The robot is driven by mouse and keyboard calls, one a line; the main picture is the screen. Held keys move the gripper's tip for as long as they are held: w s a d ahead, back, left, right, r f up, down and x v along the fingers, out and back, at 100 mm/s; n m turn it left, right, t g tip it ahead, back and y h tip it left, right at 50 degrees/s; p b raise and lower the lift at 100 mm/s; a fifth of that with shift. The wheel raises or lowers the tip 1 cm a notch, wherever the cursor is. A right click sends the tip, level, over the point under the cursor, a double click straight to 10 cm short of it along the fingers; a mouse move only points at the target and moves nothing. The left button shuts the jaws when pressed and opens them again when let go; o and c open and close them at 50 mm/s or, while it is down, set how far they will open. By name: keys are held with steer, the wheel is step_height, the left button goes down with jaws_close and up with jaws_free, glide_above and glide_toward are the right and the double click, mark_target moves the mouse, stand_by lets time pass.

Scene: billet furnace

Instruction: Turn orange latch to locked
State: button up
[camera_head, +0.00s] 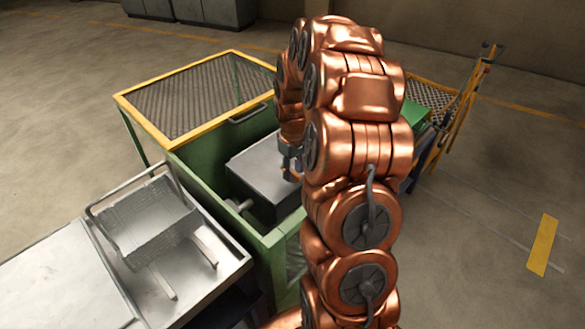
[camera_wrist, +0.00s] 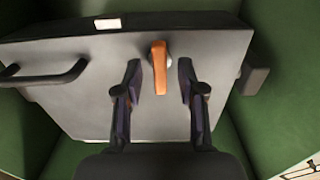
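The orange latch (camera_wrist: 159,65) shows in the wrist view on the grey front of a box-like furnace (camera_wrist: 65,97). It points roughly up and down in that picture. My gripper (camera_wrist: 159,75) is open, with one dark finger on each side of the latch's lower end. Gaps show between the fingers and the latch, and I cannot tell how deep the tips reach. In the head view the grey furnace (camera_head: 262,166) sits inside a green frame, and my copper arm hides the latch. Part of my gripper (camera_head: 292,165) shows beside the furnace.
A black bar handle (camera_wrist: 45,78) is left of the latch and a dark block (camera_wrist: 251,80) is to its right. A wire basket (camera_head: 145,220) stands on a metal table at left.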

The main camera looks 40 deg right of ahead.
jaws_close()
stand_by(0.3)
